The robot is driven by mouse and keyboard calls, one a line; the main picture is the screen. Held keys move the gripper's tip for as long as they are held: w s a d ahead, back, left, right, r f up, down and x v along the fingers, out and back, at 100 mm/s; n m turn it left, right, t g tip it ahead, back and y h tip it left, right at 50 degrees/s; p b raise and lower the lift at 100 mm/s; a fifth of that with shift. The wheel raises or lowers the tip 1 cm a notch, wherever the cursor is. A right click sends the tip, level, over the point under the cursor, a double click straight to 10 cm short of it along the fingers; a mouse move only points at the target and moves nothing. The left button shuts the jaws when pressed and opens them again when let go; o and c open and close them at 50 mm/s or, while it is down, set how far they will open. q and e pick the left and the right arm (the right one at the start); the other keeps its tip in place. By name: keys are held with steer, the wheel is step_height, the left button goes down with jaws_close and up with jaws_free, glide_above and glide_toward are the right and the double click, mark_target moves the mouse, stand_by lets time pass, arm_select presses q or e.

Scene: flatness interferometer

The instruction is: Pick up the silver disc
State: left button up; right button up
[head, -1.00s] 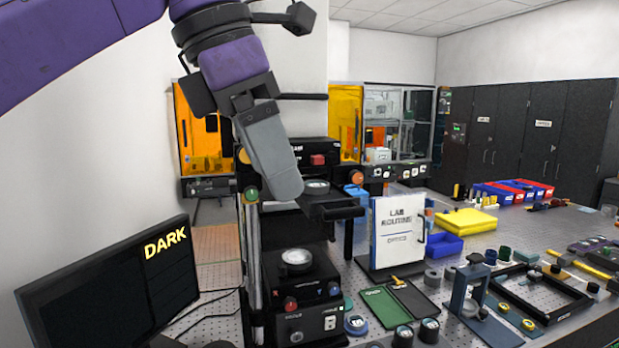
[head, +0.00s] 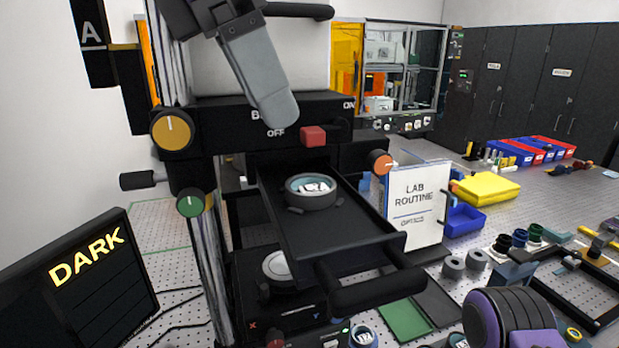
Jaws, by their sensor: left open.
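A round piece (head: 311,191) with a dark rim and a pale, shiny face sits in the open black drawer (head: 345,232) of the black instrument. A second pale silver disc (head: 277,266) lies on the lower stage beneath, partly hidden by the drawer. I cannot tell for sure which is the silver disc. My left gripper (head: 274,112) hangs above and left of the drawer, in front of the instrument's upper panel. It is open and touches neither disc; one grey finger hides most of the other. My right gripper is out of view.
The drawer's thick handle (head: 372,290) sticks out in front. A red button (head: 313,136) and orange knobs (head: 172,131) project from the instrument. A white "LAB ROUTINE" sign (head: 417,205) stands right of the drawer. A monitor (head: 85,275) reads DARK.

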mark_target(308, 184)
arm_select(q)
steer(key=f, duration=0.1)
steer(key=d+f+b, duration=0.1)
steer(key=s+f, duration=0.1)
steer(key=f, duration=0.1)
steer(key=shift+d+b, duration=0.3)
steer(key=x, duration=0.2)
steer(key=w+x, duration=0.1)
steer(key=x, duration=0.2)
steer(key=shift+d+f+b, duration=0.1)
steer(key=shift+f+b, duration=0.05)
steer(key=shift+b, duration=0.25)
steer(key=shift+s, duration=0.1)
steer(key=shift+c, duration=0.3)
steer(key=c, duration=1.1)
steer(key=shift+c, duration=0.2)
